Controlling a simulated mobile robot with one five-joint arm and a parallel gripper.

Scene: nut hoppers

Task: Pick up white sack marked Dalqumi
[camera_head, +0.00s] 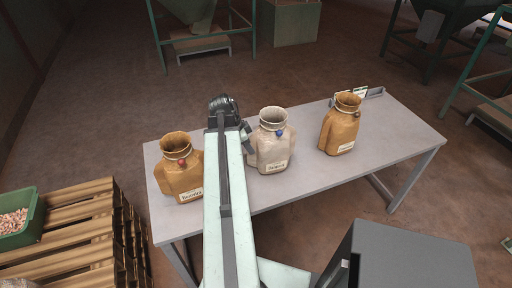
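A white sack (274,144) stands upright in the middle of the grey table (384,142). It has a tied neck with a blue tag and a pale label low on its front; the label's lettering is too small to read with certainty. My arm reaches out over the table just left of the white sack and covers a little of its left side. The arm's dark end (226,112) is beside the sack's neck; the fingers cannot be made out, so I cannot tell whether they are open or shut.
A brown sack (177,176) with a red tag stands left of my arm. Another brown sack (340,130) stands to the right. Pallets (75,235) with a green crate (32,232) are at the lower left. A dark grey box (405,262) is at the front right.

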